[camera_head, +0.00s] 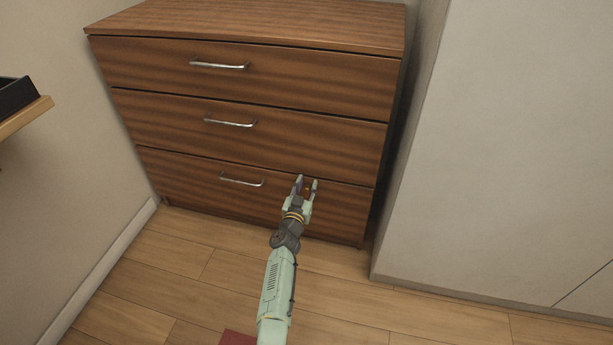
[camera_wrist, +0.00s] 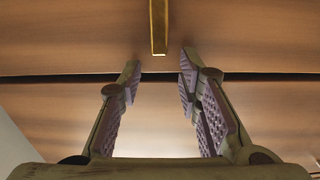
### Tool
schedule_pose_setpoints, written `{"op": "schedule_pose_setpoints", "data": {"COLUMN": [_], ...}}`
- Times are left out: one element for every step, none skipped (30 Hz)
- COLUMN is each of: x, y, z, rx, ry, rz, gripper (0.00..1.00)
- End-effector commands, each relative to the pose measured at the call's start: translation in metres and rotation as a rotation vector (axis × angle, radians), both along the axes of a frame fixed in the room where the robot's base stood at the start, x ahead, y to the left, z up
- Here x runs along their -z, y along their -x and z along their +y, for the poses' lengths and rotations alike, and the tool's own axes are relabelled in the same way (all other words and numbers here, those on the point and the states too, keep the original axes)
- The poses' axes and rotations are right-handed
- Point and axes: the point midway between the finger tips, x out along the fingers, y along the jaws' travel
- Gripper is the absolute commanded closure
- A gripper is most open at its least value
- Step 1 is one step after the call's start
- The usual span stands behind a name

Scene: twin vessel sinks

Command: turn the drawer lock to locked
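The wooden chest has three drawers; the bottom drawer (camera_head: 190,180) is shut, and my gripper (camera_head: 307,182) is at its upper right part. In the wrist view a narrow brass-coloured bar (camera_wrist: 159,28), which looks like the lock's turn piece, comes down from the top edge. Its lower end lies just beyond the gap between my fingertips (camera_wrist: 160,70). My gripper is open, with a finger on each side of the bar's line and no visible contact. The rest of the lock is out of frame or hidden, so its setting cannot be told.
Each drawer has a metal bar handle; the bottom handle (camera_head: 241,181) is left of my gripper. A pale cabinet or wall (camera_head: 500,150) stands close on the right. A shelf edge (camera_head: 25,115) juts in at left. The wooden floor (camera_head: 150,270) in front is mostly clear.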

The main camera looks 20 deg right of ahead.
Motion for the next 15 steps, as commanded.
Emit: {"op": "schedule_pose_setpoints", "data": {"x": [-0.009,-0.013,-0.019,-0.022,-0.026,-0.030,-0.034,-0.037,-0.040,-0.044,-0.048,-0.051,-0.053,-0.055,-0.057], "y": [-0.001,-0.001,-0.001,-0.001,-0.001,-0.001,-0.001,-0.001,0.000,-0.001,-0.001,-0.002,-0.001,-0.001,-0.001], "z": [0.002,0.003,0.003,0.003,0.002,0.002,0.003,0.002,0.002,0.002,0.001,0.001,0.001,0.001,0.001], "rx": [-0.003,-0.005,-0.003,-0.003,-0.003,-0.003,-0.004,-0.003,-0.004,-0.003,-0.002,-0.003,-0.002,-0.002,-0.002], "ry": [0.000,-0.001,-0.001,-0.002,-0.002,-0.002,-0.002,0.000,-0.001,-0.001,0.000,0.000,-0.001,0.000,0.000], "rz": [-0.005,-0.004,-0.006,-0.005,-0.005,-0.005,-0.005,-0.005,-0.003,-0.006,-0.006,-0.006,-0.006,-0.006,-0.005], "gripper": [0.68,0.68,0.68,0.68,0.68,0.68,0.68,0.68,0.68,0.68,0.68,0.68,0.68,0.68,0.68]}}
